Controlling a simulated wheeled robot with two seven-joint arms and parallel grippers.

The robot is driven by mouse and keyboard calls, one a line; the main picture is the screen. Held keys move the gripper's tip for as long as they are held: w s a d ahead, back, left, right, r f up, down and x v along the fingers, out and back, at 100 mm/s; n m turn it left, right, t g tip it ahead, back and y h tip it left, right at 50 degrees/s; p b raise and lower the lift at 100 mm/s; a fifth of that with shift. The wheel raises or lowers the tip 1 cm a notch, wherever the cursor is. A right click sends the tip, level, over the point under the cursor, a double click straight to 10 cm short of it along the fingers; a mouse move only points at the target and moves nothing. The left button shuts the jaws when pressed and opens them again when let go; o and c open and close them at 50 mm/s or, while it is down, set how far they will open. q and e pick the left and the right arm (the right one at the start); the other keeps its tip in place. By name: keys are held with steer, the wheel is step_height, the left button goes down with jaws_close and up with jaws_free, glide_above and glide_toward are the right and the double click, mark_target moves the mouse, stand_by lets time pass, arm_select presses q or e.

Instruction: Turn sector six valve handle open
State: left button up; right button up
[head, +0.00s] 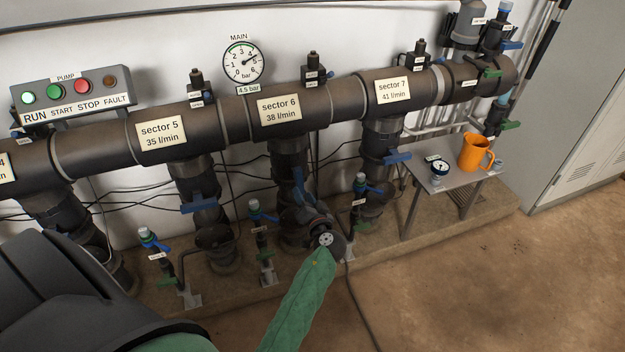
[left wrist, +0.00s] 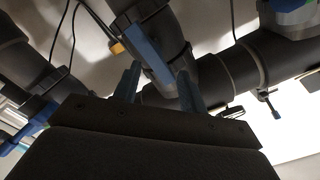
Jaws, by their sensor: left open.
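The sector six valve handle (head: 298,183) is a blue lever on the dark vertical pipe below the "sector 6 38 l/min" label (head: 279,109). It looks roughly lined up with that pipe. In the left wrist view the blue handle (left wrist: 148,48) shows just ahead of the fingers. My left gripper (head: 302,203) is at the lower end of this handle, reached from below by my green arm. In the left wrist view my left gripper (left wrist: 158,78) is open, with the handle's near end between its fingertips. I cannot tell whether they touch. My right gripper is not in view.
The sector 5 handle (head: 199,203) and sector 7 handle (head: 397,157) lie crosswise to their pipes. Small blue-topped taps (head: 256,211) stand close by, low in front. A metal side table (head: 457,178) holds an orange mug (head: 475,152). The floor at right is clear.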

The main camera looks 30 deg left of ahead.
mark_target(300, 182)
arm_select(q)
steer(key=shift+w+a+r+n+p, duration=0.1)
steer(key=shift+w+a+n+p, duration=0.15)
steer(key=shift+w+a+n, duration=1)
steer(key=shift+w+a+n+p, duration=0.3)
steer(key=shift+w+a+n, duration=0.3)
steer(key=shift+n, duration=1.15)
steer(key=shift+w+a+r+n+p, duration=0.1)
steer(key=shift+w+a+n+p, duration=0.15)
steer(key=shift+w+a+n, duration=0.95)
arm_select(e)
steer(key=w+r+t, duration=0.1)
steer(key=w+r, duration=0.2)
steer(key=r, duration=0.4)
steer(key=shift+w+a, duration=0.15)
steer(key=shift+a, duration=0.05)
arm_select(q)
steer(key=shift+s+d+n, duration=0.25)
steer(key=shift+d+n, duration=0.05)
steer(key=shift+d, duration=0.05)
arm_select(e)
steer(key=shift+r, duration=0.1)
